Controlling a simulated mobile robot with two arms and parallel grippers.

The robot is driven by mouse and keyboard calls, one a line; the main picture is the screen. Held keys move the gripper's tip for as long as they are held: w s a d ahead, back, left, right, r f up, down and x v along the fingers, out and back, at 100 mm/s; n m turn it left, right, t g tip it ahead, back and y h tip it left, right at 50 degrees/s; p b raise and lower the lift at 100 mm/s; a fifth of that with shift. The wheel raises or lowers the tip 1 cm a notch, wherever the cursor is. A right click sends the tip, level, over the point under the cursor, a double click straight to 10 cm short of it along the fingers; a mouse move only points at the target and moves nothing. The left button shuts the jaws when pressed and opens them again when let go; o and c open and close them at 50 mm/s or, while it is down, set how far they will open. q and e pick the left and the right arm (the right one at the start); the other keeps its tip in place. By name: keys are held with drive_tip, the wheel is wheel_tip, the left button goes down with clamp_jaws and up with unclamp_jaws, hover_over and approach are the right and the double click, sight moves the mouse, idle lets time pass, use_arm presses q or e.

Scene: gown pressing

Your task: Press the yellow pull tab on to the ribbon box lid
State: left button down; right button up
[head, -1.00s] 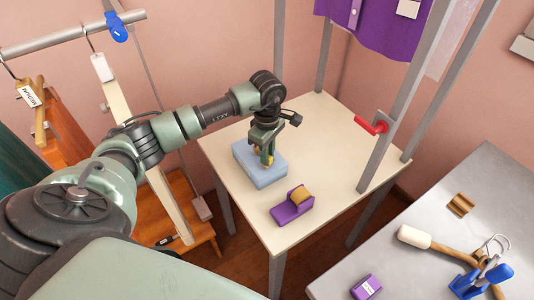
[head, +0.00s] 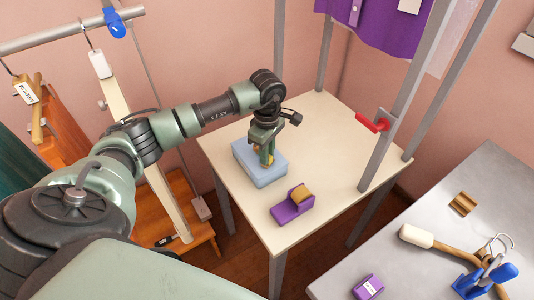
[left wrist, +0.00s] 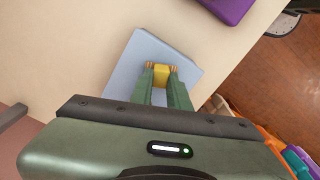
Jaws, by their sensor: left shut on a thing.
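The ribbon box is light blue and sits on the cream table; its lid (head: 264,177) faces up. My left gripper (head: 267,162) points down over the lid. In the left wrist view its fingers (left wrist: 162,76) are shut on the yellow pull tab (left wrist: 162,74), which is held at or just over the lid (left wrist: 145,48). I cannot tell whether the tab touches the lid. The fingers hide part of the tab in the head view. My right gripper is in neither view.
A purple block with a tan roll (head: 293,205) stands on the cream table (head: 225,150), right of the box. A red handle (head: 368,122) sticks out by a metal post. A grey table (head: 480,185) at the right holds a mallet (head: 428,240) and a blue clamp (head: 480,280).

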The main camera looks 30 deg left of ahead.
use_arm(q)
drive_tip(key=shift+f, duration=0.1)
idle(0.3)
drive_tip(key=shift+f+b, duration=0.3)
drive_tip(key=shift+b, duration=0.15)
drive_tip(key=shift+r, duration=0.1)
idle(1.1)
idle(0.3)
drive_tip(key=c, duration=1.3)
unclamp_jaws()
